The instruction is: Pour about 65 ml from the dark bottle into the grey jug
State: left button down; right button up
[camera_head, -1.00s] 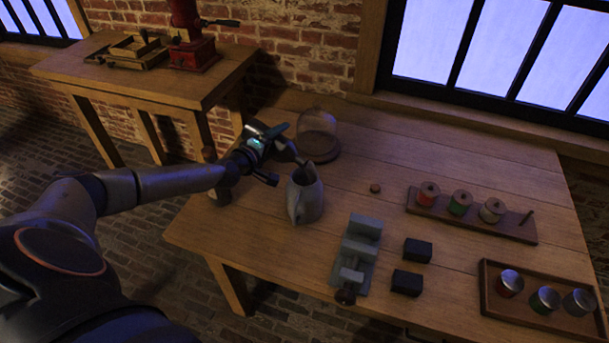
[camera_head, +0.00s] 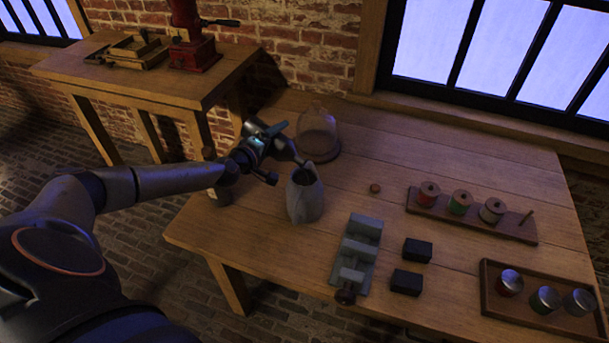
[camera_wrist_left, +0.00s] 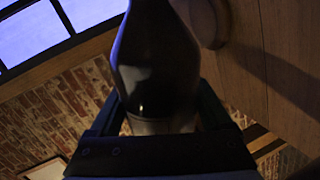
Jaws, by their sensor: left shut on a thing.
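My left gripper (camera_head: 264,157) is shut on the dark bottle (camera_head: 286,150), seen up close in the left wrist view (camera_wrist_left: 155,65). The bottle is tilted, with its neck pointing down and right towards the grey jug (camera_head: 305,203). The jug stands upright on the table, its dark opening facing up. The bottle's mouth is at or just above the jug's rim; I cannot tell whether they touch or whether liquid is flowing. The gripper hides much of the bottle in the head view. My right gripper is not in view.
A glass dome (camera_head: 318,130) stands just behind the jug. A grey metal fixture (camera_head: 357,255) and two black blocks (camera_head: 407,282) lie to its front right. A spool rack (camera_head: 470,217) and a jar tray (camera_head: 490,300) are further right. Another bottle (camera_head: 220,193) is partly behind my arm.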

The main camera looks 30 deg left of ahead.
pick_arm(q)
jog(key=shift+d+r+m, duration=0.2)
jog(key=shift+r+m, duration=0.3)
jog(key=shift+r, duration=0.1)
dwell(0.9)
jog(key=shift+f, duration=0.1)
jog(key=f+n, duration=0.1)
jog(key=a+f+n, duration=0.1)
jog(key=shift+s+f+h, duration=0.1)
jog(key=shift+f+h, duration=0.2)
jog(key=shift+f, duration=0.05)
jog(key=n+b, duration=0.1)
jog(key=b, duration=0.2)
jog(key=shift+f+h, duration=0.3)
jog(key=shift+f, duration=0.05)
jog(key=shift+f+b, duration=0.1)
jog(key=shift+b, duration=0.2)
